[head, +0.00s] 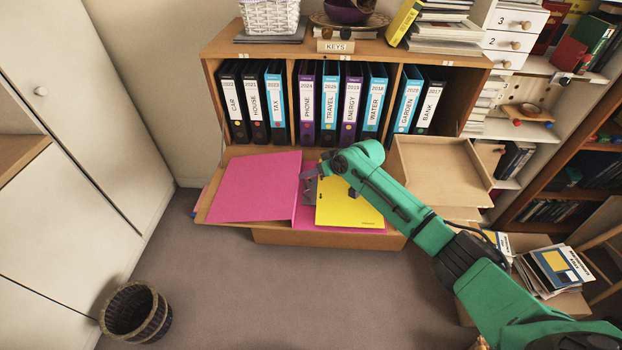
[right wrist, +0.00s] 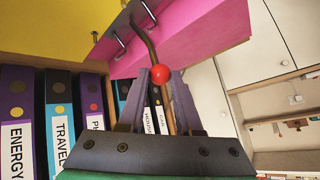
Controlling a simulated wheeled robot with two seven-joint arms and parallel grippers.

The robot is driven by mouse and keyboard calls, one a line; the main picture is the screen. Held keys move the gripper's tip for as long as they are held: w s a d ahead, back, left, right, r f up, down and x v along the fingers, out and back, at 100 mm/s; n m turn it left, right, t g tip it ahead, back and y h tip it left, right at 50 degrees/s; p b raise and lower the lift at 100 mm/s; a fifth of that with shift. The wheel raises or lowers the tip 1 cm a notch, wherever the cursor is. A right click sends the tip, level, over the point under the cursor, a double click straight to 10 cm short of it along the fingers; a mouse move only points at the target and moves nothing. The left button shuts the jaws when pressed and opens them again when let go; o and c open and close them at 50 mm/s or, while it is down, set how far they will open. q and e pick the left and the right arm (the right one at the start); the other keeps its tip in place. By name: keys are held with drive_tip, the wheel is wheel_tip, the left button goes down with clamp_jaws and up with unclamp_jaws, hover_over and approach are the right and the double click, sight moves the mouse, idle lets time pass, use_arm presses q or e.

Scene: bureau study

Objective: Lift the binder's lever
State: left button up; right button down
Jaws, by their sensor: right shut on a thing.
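The pink binder (head: 255,188) lies open on the fold-down flap of the bureau, its left cover flat. A yellow sheet (head: 345,203) lies on its right side. My right gripper (head: 309,177) is over the binder's middle, beside the yellow sheet. In the right wrist view, the binder's lever (right wrist: 147,42) is a bent metal rod with a red ball (right wrist: 160,75). My right gripper's fingers are closed around the lever at the red ball. Metal rings (right wrist: 120,42) show beside the lever. The lever is hidden in the head view. My left gripper is not in view.
A row of upright binders (head: 325,103) stands in the bureau behind the flap. An empty wooden tray (head: 440,165) is to the right of my forearm. A wicker basket (head: 136,312) stands on the floor at left. A box of magazines (head: 555,270) is at right.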

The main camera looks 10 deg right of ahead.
drive_tip(key=shift+w, duration=0.1)
idle(0.3)
drive_tip(key=c, duration=0.9)
unclamp_jaws()
drive_tip(key=shift+w, duration=0.1)
drive_tip(key=shift+o, duration=0.2)
drive_tip(key=b+v, duration=0.1)
drive_tip(key=v, duration=1.3)
drive_tip(key=shift+r+b, duration=0.25)
drive_tip(key=shift+b, duration=0.15)
